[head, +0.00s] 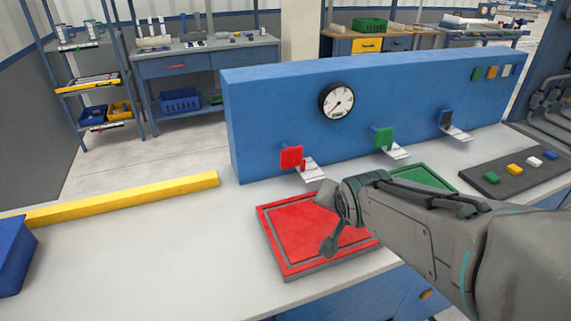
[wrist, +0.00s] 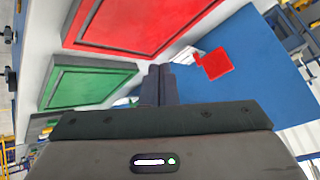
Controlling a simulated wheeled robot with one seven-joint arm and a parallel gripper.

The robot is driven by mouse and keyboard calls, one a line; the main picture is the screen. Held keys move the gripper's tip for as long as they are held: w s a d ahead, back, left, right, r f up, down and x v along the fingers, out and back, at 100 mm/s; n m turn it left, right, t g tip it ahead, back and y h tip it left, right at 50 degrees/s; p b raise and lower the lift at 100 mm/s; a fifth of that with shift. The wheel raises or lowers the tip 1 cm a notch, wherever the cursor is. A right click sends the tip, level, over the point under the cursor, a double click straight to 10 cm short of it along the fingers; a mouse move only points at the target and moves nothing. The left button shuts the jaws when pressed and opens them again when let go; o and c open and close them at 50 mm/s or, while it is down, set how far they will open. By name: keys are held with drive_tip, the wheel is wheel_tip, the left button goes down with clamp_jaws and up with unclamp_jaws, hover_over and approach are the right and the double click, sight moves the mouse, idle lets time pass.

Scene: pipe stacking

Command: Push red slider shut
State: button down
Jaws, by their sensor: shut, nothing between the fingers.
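The red slider (head: 291,157) is a square red knob on the front of the blue panel (head: 265,110), at its left part. A pale plate (head: 312,172) sticks out just below and to the right of it. The red slider also shows in the wrist view (wrist: 217,63), to the right of my fingertips and apart from them. My gripper (wrist: 158,72) is shut and empty. In the head view the end of my arm hangs over the red-topped tray, in front of the panel and to the right of the red slider; its fingertips are hard to make out there.
Green (head: 384,136) and dark blue (head: 446,118) sliders sit farther right, each with a pale plate. A gauge (head: 337,101) is above. The red tray (head: 290,225) and green tray (head: 425,177) lie on the bench. A yellow bar (head: 125,200) lies left; bench between is clear.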

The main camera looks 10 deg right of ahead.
sight(292, 160)
drive_tip(key=w+f+m+t+b, duration=0.2)
drive_tip(key=w+b, duration=0.1)
drive_tip(key=w+f+m+t+y+b, duration=0.1)
drive_tip(key=w+f+m+t+b, duration=0.1)
drive_tip(key=b, duration=0.2)
drive_tip(key=w+f+m+t+b, duration=0.2)
drive_tip(key=w+t+b, duration=0.1)
drive_tip(key=shift+w+d+f+m+y, duration=0.1)
drive_tip(key=shift+w+d+m+y, duration=0.15)
drive_tip(key=shift+w+m+y, duration=0.15)
drive_tip(key=b, duration=0.1)
drive_tip(key=a+m+t+y+b, duration=0.1)
drive_tip(key=shift+w+f+y+b, duration=0.2)
drive_tip(key=shift+w+y+b, duration=0.1)
drive_tip(key=shift+b, duration=0.05)
drive_tip(key=shift+a+r+m+t+y+b, duration=0.1)
drive_tip(key=shift+a+m+t+y+b, duration=0.2)
drive_tip(key=shift+m+t+y, duration=0.2)
drive_tip(key=w+a, duration=0.1)
drive_tip(key=w, duration=0.3)
drive_tip(key=w+b, duration=0.1)
drive_tip(key=w, duration=0.4)
drive_tip(key=w+a+b, duration=0.1)
drive_tip(key=w, duration=0.3)
drive_tip(key=shift+w+a+r, duration=0.15)
drive_tip(key=shift+w+a, duration=0.15)
drive_tip(key=shift+w, duration=0.1)
